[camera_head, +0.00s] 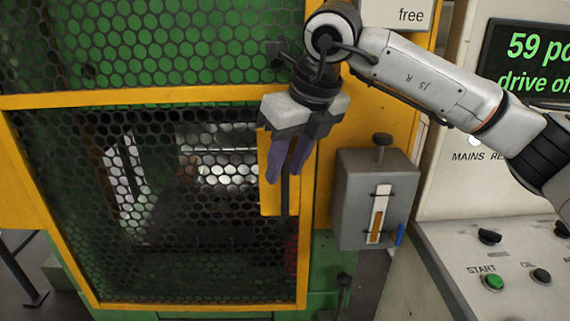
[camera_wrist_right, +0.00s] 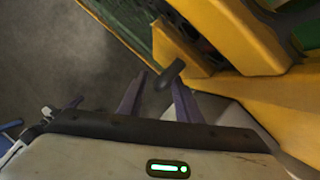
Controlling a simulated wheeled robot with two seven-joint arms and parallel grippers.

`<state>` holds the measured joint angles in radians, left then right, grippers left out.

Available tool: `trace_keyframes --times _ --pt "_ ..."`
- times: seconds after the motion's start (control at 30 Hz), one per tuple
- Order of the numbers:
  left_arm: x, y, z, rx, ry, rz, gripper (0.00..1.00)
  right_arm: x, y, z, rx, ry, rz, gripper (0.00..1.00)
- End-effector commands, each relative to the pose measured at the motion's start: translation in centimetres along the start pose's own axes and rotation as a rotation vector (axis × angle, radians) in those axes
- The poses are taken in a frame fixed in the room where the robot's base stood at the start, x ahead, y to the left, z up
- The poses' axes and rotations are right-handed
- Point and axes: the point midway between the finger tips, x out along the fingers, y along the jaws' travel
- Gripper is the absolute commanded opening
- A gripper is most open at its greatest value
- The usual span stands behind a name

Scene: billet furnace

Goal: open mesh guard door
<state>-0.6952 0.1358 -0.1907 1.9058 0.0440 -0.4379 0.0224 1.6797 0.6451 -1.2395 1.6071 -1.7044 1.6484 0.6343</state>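The mesh guard door (camera_head: 190,210) has a yellow frame and dark perforated mesh, and it looks shut on the machine. A dark upright handle (camera_head: 285,195) sits on a yellow plate (camera_head: 272,200) at the door's right side. My right gripper (camera_head: 287,172) hangs from above in front of the plate, its purple fingers pointing down and apart. It partly hides the handle's upper part. In the right wrist view the handle's dark end (camera_wrist_right: 169,74) shows between the fingertips of the open gripper (camera_wrist_right: 158,85), with a gap to the left finger. My left gripper is not in view.
A grey box (camera_head: 352,205) with a knob on top and a gauge slot is mounted right of the door. Farther right stands a control panel (camera_head: 500,245) with a green START button (camera_head: 493,283) and a display (camera_head: 530,65). Another mesh panel (camera_head: 150,45) is above the door.

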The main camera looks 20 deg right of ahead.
Motion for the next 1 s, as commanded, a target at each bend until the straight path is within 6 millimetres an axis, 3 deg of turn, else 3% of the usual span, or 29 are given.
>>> trace_keyframes --times 0.37,0.57,0.83,1.0 --pt "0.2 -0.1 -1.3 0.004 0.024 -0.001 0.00 0.8 0.1 0.0 -0.002 -0.001 0.001 0.31" --pt "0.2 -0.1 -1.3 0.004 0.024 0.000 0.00 0.8 0.1 0.0 -0.002 -0.001 0.001 0.00" --pt "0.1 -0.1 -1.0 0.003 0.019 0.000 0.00 0.8 0.3 0.0 -0.003 -0.001 0.001 0.00" --pt "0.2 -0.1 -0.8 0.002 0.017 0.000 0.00 0.9 1.8 0.3 0.004 -0.001 -0.003 0.00"
